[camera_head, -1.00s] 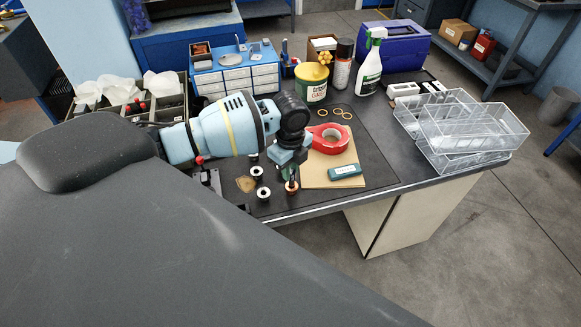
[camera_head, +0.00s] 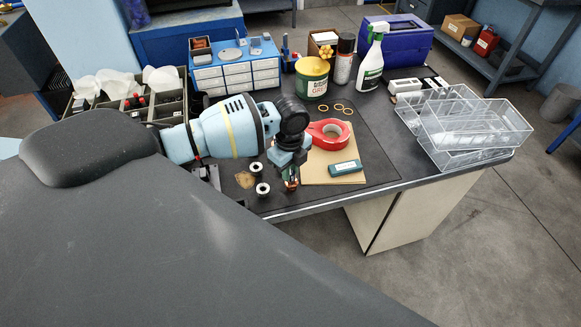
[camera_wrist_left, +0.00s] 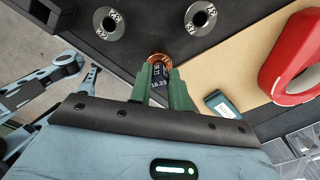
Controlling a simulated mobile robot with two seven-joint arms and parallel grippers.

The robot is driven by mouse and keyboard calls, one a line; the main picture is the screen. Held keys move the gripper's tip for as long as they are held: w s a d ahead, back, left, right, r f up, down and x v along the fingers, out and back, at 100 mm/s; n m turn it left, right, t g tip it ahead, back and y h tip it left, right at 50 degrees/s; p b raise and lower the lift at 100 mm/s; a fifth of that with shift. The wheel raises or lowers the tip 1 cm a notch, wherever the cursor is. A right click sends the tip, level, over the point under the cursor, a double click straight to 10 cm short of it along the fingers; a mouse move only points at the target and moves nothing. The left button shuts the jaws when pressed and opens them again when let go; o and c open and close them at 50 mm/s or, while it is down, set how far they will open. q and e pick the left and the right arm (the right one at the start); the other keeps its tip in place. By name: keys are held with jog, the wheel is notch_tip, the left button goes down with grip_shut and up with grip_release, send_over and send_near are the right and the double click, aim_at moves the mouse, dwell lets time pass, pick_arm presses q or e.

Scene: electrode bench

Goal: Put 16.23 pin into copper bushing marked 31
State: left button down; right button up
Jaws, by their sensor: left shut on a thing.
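My left gripper (camera_head: 291,180) is shut on the dark pin marked 16.23 (camera_wrist_left: 160,80), its green fingers on either side. The pin is over the copper bushing (camera_wrist_left: 160,57), which also shows under the fingertips in the head view (camera_head: 292,186). The pin's lower end meets the bushing's opening in the picture; how deep it sits is hidden. I cannot read the copper bushing's mark. Two grey bushings stand nearby, one upper left (camera_wrist_left: 109,22) and one upper right (camera_wrist_left: 201,17) in the wrist view. My right gripper is not in view.
A tan board (camera_head: 317,178) with a red tape roll (camera_head: 344,139) and a teal box (camera_head: 345,168) lies right of the gripper. Clear trays (camera_head: 480,130) stand at the right. The black mat (camera_head: 378,168) has free room near the front edge.

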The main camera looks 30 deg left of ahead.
pick_arm(q)
jog(key=shift+f, duration=0.65)
jog(key=c, duration=1.2)
grip_release()
jog(key=shift+c, duration=0.2)
notch_tip(320, 180, up, 8)
jog(key=shift+f, duration=0.1)
